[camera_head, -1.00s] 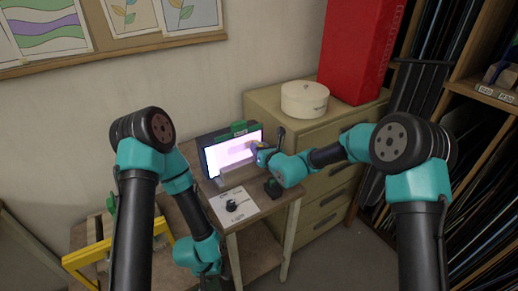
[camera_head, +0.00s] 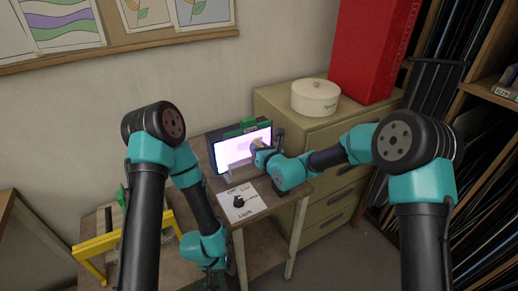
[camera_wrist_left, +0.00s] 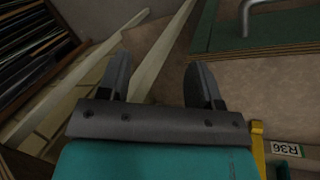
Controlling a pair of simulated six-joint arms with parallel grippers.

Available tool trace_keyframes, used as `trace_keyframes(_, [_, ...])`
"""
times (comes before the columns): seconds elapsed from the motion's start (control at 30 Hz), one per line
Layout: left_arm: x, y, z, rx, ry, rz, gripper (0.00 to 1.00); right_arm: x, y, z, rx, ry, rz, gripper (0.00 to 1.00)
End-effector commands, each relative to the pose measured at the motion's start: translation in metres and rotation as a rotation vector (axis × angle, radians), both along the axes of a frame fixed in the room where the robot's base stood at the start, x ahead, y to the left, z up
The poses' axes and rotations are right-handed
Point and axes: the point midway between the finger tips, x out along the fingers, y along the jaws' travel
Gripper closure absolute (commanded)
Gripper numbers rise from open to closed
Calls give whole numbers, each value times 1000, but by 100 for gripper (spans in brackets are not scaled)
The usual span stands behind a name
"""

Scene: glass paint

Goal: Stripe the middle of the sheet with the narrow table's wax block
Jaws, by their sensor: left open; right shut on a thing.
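A brightly lit sheet (camera_head: 232,156) stands nearly upright in a dark frame on a small narrow table (camera_head: 285,208). My right gripper (camera_head: 257,149) is at the right part of the sheet, shut on a small block that looks like the wax block. The block is mostly hidden by the gripper, and I cannot tell whether it touches the sheet. A faint tinted band shows across the middle of the sheet. My left gripper is low at the left, below the table top; in the left wrist view (camera_wrist_left: 160,85) its fingers are apart with nothing between them.
A paper with a dark knob (camera_head: 239,202) lies before the sheet. A drawer cabinet (camera_head: 325,145) with a round white box (camera_head: 315,98) and a red box (camera_head: 372,50) stands to the right. A yellow frame (camera_head: 95,247) is at the lower left.

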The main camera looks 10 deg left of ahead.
Motion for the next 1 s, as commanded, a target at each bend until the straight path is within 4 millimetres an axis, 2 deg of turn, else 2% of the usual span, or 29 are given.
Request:
trace_keyframes(0.5, [0,0,0,0,0,0,41,-21,27,0,0,0,2,94])
trace_keyframes(1.0, [0,0,0,0,0,0,41,-26,33,1,1,-2,3,94])
